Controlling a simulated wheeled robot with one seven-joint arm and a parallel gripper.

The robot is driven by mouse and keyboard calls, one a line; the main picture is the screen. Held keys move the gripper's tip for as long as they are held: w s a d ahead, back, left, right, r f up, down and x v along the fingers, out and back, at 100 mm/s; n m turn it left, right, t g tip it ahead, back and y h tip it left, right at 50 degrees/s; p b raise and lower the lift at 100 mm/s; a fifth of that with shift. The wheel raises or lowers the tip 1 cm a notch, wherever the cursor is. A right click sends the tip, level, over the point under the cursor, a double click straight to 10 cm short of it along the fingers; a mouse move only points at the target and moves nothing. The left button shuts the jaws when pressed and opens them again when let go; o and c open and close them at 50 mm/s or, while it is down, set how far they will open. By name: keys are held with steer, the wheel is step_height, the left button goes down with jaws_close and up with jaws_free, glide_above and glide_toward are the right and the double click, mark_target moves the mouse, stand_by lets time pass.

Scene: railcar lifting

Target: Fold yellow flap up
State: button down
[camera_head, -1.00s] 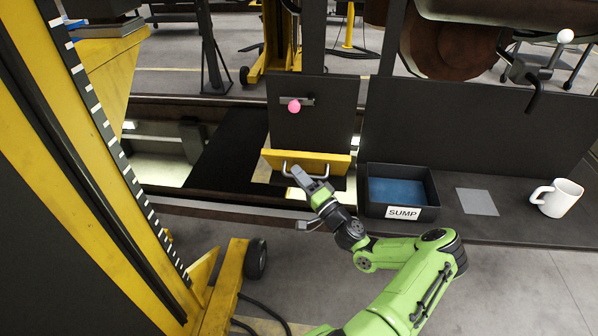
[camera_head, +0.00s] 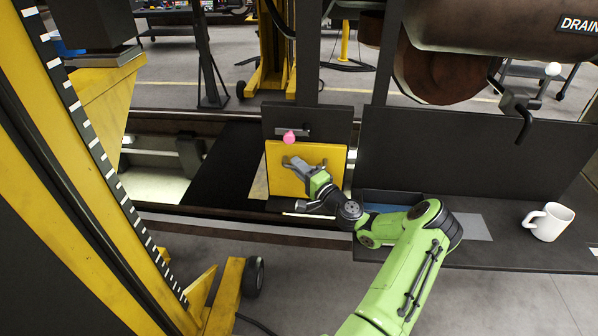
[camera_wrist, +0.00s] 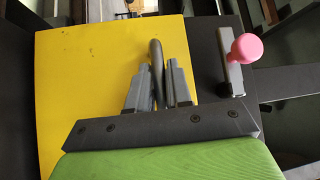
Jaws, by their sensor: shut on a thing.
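The yellow flap (camera_head: 310,178) stands tilted up in front of a dark upright panel (camera_head: 335,121) in the head view. It also fills much of the wrist view (camera_wrist: 80,80). Its grey bar handle (camera_wrist: 156,62) lies between my fingers. My gripper (camera_head: 293,162) is shut on that handle; the fingers show on both sides of it in the wrist view (camera_wrist: 160,80). A pink knob (camera_head: 290,137) on a dark latch arm sits just above the flap's top edge. In the wrist view the pink knob (camera_wrist: 252,47) is right of the flap.
A yellow lifting column (camera_head: 75,150) stands close on the left. A white mug (camera_head: 547,222) stands on the dark ledge at right. My arm partly hides a bin (camera_head: 395,198). A rusty round part (camera_head: 437,75) and a dark hooked lever (camera_head: 520,115) hang at upper right.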

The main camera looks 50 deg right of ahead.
steer(key=shift+d+r, duration=0.1)
steer(key=shift+r, duration=0.3)
steer(key=c, duration=1.5)
jaws_free()
steer(key=o, duration=0.3)
steer(key=shift+w+d+f, duration=0.15)
steer(key=shift+o, duration=0.2)
steer(key=shift+f, duration=0.1)
steer(key=shift+f, duration=0.1)
steer(key=s+a+f+b, duration=0.2)
steer(key=s+b, duration=0.1)
steer(key=s, duration=1.2)
steer(key=shift+s, duration=0.25)
